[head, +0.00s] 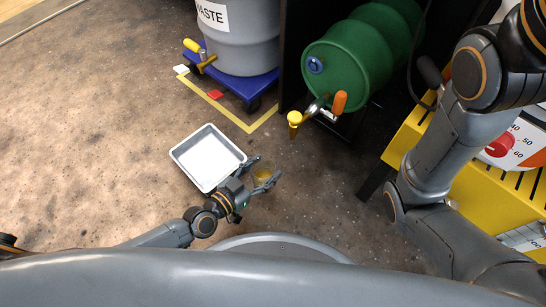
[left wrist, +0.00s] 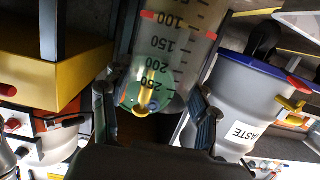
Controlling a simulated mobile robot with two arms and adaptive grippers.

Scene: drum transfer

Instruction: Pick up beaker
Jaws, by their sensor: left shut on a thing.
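The beaker (head: 262,175) is small in the head view, with a yellowish look, between the fingertips of my left gripper (head: 265,170). The beaker's far end is cut off by the top of the wrist view. My right arm shows at the right of the head view, but its gripper is out of frame.
A white tray (head: 207,157) lies on the floor just left of the beaker. A grey waste drum (head: 240,35) stands on a blue dolly (head: 235,85). A yellow bench (head: 455,160) is at right.

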